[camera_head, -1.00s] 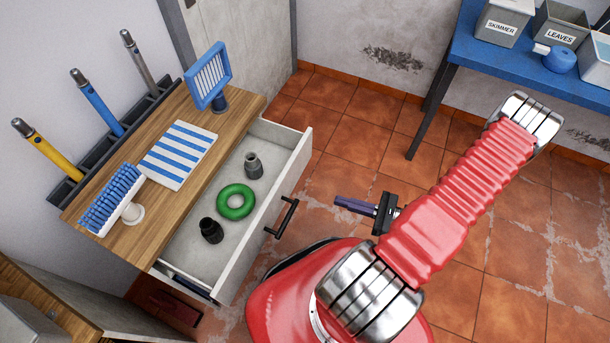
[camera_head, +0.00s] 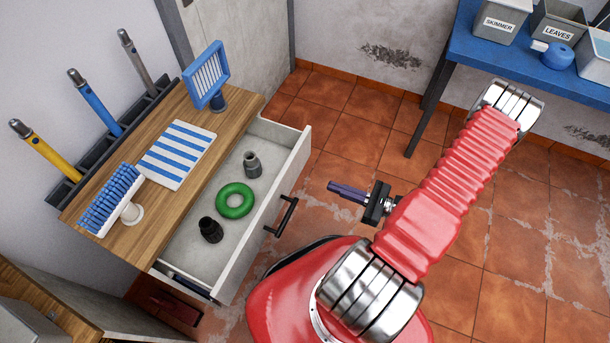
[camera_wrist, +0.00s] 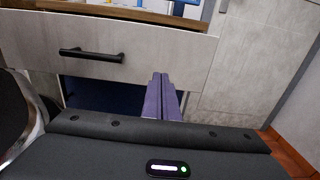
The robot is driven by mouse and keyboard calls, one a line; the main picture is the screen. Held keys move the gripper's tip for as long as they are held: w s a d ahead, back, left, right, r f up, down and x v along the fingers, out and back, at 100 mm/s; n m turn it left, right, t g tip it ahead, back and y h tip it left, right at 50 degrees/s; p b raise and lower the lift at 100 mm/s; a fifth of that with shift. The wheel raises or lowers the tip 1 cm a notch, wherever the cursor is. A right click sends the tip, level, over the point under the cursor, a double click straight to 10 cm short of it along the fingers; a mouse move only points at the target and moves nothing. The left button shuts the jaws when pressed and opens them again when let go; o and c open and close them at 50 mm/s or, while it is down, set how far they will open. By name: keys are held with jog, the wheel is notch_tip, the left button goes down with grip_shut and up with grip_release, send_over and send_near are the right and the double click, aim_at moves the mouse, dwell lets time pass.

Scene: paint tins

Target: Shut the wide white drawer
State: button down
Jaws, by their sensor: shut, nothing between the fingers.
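The wide white drawer (camera_head: 262,219) is pulled well out from under a wooden top (camera_head: 160,223). It has a black bar handle (camera_head: 281,217) on its front, and the front also fills much of the wrist view (camera_wrist: 165,58). Inside lie a green ring (camera_head: 235,201), a grey fitting (camera_head: 252,164) and a black fitting (camera_head: 211,230). My gripper (camera_head: 332,187) is shut and empty, in front of the drawer and to the right of its handle, apart from it. In the wrist view its purple fingers (camera_wrist: 158,78) point at the drawer front, right of the handle.
On the wooden top are a blue brush (camera_head: 112,198), a striped cloth (camera_head: 176,153) and a blue-framed grille (camera_head: 207,76). A blue table (camera_head: 500,62) with bins stands at the back right. The tiled floor (camera_head: 340,125) between is clear.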

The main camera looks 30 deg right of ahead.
aim_at(295, 172)
jog(key=shift+x, duration=5.35)
jog(key=shift+w, duration=0.1)
